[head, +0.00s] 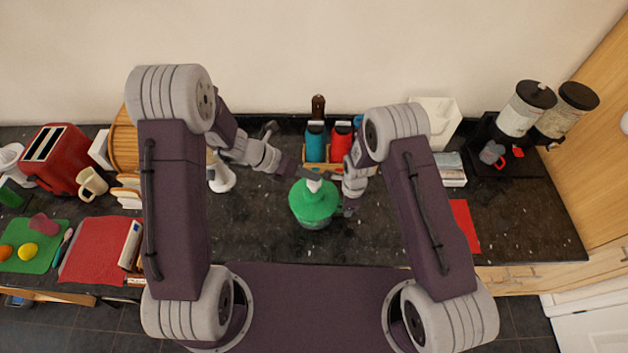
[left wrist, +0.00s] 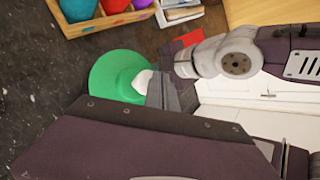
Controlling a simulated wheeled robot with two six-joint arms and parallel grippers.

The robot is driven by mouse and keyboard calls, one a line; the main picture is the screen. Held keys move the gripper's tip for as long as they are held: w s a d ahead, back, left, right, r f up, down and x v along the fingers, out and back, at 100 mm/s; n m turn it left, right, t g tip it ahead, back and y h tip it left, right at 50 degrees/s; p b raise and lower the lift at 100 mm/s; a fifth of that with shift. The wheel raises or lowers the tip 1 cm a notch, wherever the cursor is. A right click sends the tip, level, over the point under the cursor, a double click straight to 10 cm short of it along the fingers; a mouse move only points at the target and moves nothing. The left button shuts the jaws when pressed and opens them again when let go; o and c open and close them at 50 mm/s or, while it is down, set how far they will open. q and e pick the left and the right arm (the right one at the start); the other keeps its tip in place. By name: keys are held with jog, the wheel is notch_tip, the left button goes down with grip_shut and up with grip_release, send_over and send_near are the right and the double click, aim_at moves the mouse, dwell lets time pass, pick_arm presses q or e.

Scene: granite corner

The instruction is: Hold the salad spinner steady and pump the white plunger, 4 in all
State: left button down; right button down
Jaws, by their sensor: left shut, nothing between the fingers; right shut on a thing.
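The salad spinner (head: 312,207) stands upright on the dark counter, with a green lid and a clear-looking lower bowl. Its white plunger (head: 314,186) rises from the middle of the lid; it also shows in the left wrist view (left wrist: 142,82) beside the green lid (left wrist: 110,74). My left gripper (head: 312,175) is shut and empty, right above the plunger; I cannot tell whether it touches. My right gripper (head: 347,207) is shut on the right side of the spinner; its fingertips are partly hidden.
A wooden caddy (head: 318,167) with blue and red containers stands close behind the spinner. A red cloth (head: 465,224) lies at the right. Counter in front of the spinner is clear.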

aim_at(310, 182)
pick_arm(q)
jog(key=shift+f, duration=1.5)
dwell(1.2)
jog(key=shift+r, duration=1.95)
jog(key=shift+r, duration=2.5)
jog(key=shift+r, duration=1.9)
